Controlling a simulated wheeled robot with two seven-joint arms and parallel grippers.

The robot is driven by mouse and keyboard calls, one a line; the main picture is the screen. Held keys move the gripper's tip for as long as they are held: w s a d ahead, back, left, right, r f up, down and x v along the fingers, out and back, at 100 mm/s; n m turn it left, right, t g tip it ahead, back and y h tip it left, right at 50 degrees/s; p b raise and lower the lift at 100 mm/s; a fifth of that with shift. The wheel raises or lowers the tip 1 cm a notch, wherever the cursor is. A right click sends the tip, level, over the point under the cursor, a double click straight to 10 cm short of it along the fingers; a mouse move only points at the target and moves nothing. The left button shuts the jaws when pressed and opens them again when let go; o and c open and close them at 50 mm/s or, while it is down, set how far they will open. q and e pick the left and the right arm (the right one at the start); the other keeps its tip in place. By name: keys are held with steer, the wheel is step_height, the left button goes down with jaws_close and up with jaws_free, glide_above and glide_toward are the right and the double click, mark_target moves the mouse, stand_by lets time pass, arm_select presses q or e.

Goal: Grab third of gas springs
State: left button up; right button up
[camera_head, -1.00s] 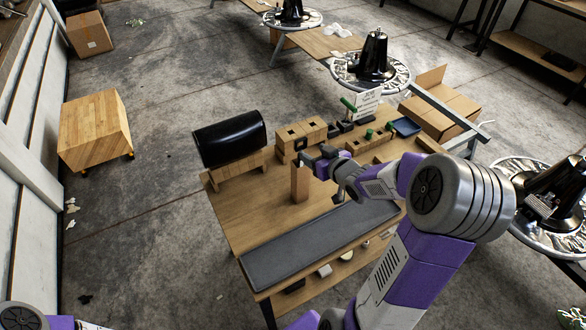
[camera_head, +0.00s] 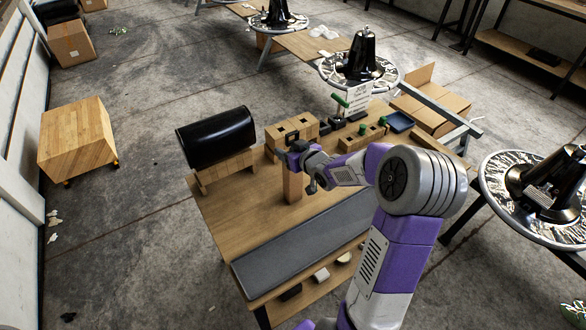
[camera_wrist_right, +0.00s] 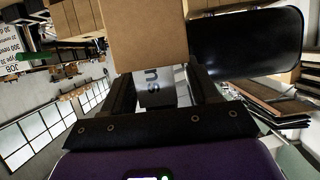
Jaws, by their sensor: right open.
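My right gripper (camera_head: 287,160) is open at the upper part of a tall upright wooden block (camera_head: 293,187) on the workbench (camera_head: 225,205). In the right wrist view the gripper (camera_wrist_right: 163,88) has its two dark fingers apart, with the plain brown block face (camera_wrist_right: 145,35) just beyond them. A grey surface with the letters "ns" shows between the fingers. I cannot tell whether the fingers touch the block. No gas spring can be told for sure; small green-topped parts (camera_head: 362,129) stand in wooden holders behind the gripper. My left gripper is out of view.
A black curved cushion (camera_head: 216,137) on a wooden stand is left of the gripper. Slotted wooden blocks (camera_head: 291,129) stand behind it, and a blue tray (camera_head: 400,121) is at the back right. A grey mat (camera_head: 290,252) along the front edge is clear.

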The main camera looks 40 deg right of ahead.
jaws_close()
stand_by(0.3)
steer(key=shift+r, duration=0.2)
step_height(320, 180, up, 28)
steer(key=p, duration=1.8)
